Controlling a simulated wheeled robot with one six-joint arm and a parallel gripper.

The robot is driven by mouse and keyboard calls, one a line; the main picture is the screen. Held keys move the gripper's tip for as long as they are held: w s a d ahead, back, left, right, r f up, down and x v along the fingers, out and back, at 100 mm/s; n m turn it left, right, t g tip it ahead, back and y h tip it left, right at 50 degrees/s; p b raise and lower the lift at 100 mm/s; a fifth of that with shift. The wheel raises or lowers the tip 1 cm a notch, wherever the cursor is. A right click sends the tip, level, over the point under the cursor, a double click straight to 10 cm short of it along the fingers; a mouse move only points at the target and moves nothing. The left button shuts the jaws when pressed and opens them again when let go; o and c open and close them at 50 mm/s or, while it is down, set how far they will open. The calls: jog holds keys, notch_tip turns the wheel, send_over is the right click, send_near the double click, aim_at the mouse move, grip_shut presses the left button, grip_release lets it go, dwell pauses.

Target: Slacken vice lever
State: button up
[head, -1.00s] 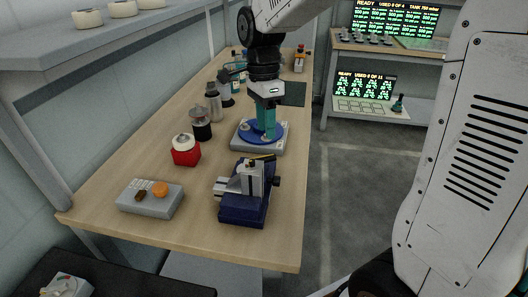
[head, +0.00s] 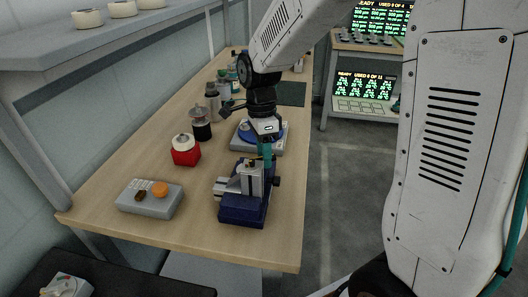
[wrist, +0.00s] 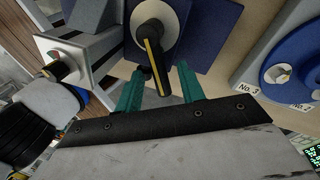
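The blue vice (head: 243,208) with grey jaws stands near the front right of the bench. Its black lever with a yellow stripe (wrist: 151,42) shows in the wrist view, on a light round hub. In the head view my gripper (head: 266,158) is low over the vice, and its teal fingers partly hide the lever. In the wrist view my gripper (wrist: 159,88) is open, with a teal finger on either side of the lever's free end. There seem to be gaps between fingers and lever; I cannot tell whether either touches.
A blue disc on a grey base (head: 243,139) stands just behind the vice; a "No. 3" label shows beside it in the wrist view. A red block with a white top (head: 186,151) and a grey control box (head: 150,198) stand to the left. The bench front is clear.

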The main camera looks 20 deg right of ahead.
grip_shut()
jog(key=n, duration=0.2)
jog(key=w+n, duration=0.1)
jog(key=w+n+h, duration=0.1)
jog(key=n, duration=0.1)
jog(key=shift+w+a+n, duration=0.1)
jog(key=shift+a+n, duration=0.15)
jog(key=shift+n, duration=0.05)
grip_release()
jog(key=shift+r, duration=0.1)
notch_tip(320, 180, up, 8)
jog(key=w, duration=0.1)
jog(key=shift+w+a+f, duration=0.2)
jog(key=shift+a+f, duration=0.05)
jog(key=shift+a, duration=0.05)
jog(key=shift+d, duration=0.1)
